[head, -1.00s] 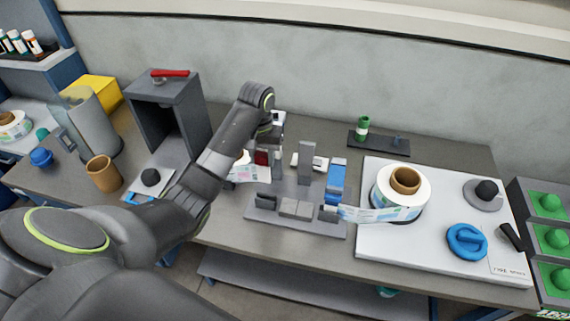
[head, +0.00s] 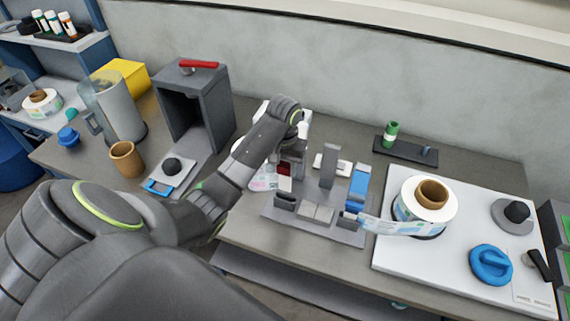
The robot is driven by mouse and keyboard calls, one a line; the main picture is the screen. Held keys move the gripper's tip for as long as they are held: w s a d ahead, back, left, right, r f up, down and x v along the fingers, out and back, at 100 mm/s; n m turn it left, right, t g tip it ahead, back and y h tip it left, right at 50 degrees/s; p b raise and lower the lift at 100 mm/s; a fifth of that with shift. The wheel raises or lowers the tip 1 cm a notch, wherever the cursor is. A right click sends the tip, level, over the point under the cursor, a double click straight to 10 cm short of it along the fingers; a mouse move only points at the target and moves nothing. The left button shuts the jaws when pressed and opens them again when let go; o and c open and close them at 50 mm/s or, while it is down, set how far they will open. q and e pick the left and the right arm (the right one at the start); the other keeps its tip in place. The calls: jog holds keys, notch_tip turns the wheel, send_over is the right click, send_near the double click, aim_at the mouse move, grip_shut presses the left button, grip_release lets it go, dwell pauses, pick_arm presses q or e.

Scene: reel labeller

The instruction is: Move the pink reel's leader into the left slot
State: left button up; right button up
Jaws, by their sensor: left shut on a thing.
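The labelling fixture (head: 316,213) stands mid-bench, with an upright grey post and a blue clamp (head: 357,188) on its right. A dark red part (head: 284,169) shows on its left, by my left gripper. A white strip with pinkish print (head: 265,181), seemingly the pink reel's leader, shows just left of the fixture. The pink reel itself is mostly hidden behind my left arm. My left gripper (head: 290,168) is at the fixture's left side, shut on what seems to be this leader; its fingertips are largely hidden. My right gripper is out of view.
A white reel with a brown core (head: 433,193) sits on the white board (head: 400,262), its printed strip running to the blue clamp. A blue handled disc (head: 491,264) and black knob lie right. A grey box (head: 192,105) and brown cup (head: 126,160) stand left.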

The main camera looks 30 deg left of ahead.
aim_at(285, 183)
pick_arm(q)
jog(key=shift+f, duration=0.1)
jog(key=shift+f+b, duration=0.65)
jog(key=shift+f, duration=1.2)
jog(key=shift+f+b, duration=0.7)
jog(key=shift+f, duration=1.3)
jog(key=o, duration=1.1)
jog(key=shift+c, duration=0.2)
jog(key=shift+r, duration=0.1)
